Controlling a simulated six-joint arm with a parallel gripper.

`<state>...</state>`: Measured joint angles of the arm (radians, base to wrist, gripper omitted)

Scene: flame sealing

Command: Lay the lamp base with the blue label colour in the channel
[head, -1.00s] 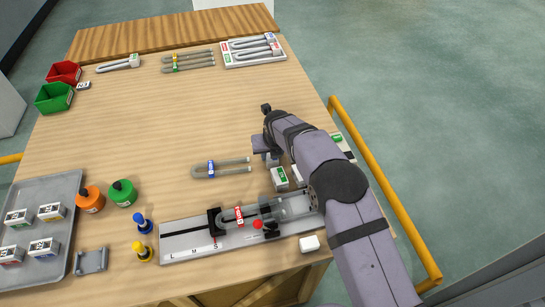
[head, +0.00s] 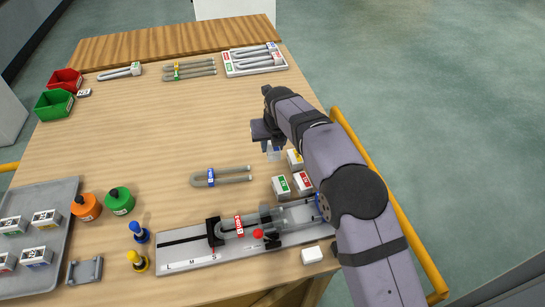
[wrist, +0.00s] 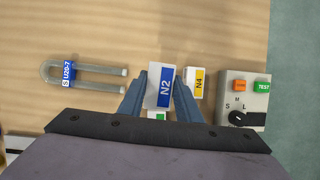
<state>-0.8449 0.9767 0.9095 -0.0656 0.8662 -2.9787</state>
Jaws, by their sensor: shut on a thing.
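The lamp base with the blue label (wrist: 164,87), marked N2, is held between the two fingers of my gripper (wrist: 160,85) in the wrist view. In the head view, my gripper (head: 271,147) is above the table behind the other bases, and the held base (head: 273,155) shows only partly beneath it. The sealing fixture (head: 175,254) lies along the front edge, with a red-labelled U tube (head: 238,229) on it. My arm covers part of its right end, so I cannot make out the whole channel. The gripper is apart from the fixture.
A blue-labelled U tube (head: 211,177) lies to the left. A control box (wrist: 243,95) is at the right in the wrist view.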

